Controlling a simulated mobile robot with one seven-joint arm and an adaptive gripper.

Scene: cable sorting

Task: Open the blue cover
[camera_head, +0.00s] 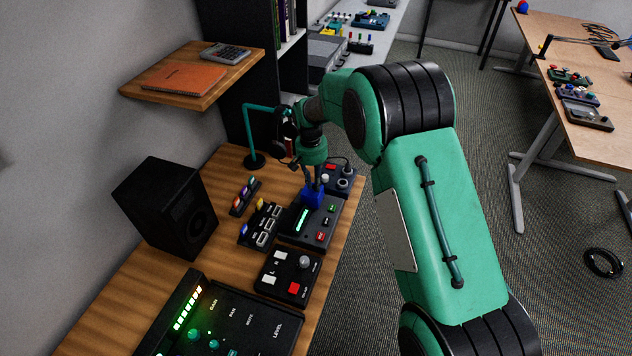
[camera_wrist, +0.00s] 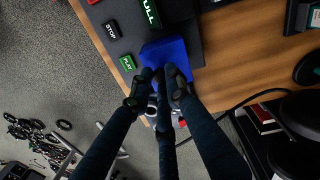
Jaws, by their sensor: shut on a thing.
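The blue cover (camera_head: 312,196) sits at the far end of a dark control box (camera_head: 307,238) with a lit green bar and small buttons. My gripper (camera_head: 314,184) comes down from above and is shut on the blue cover. In the wrist view, the fingertips (camera_wrist: 165,76) meet at the near edge of the blue cover (camera_wrist: 168,50), with the PLAY and STOP buttons beside it. What lies under the cover is hidden. I cannot tell how far the cover is tilted.
A small dark box with knobs (camera_head: 341,180) stands just beyond the control box. A teal lamp or stand (camera_head: 252,130) is to the left. Button boxes (camera_head: 287,274) and a black speaker (camera_head: 168,210) crowd the wooden table. The table edge is close on the right.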

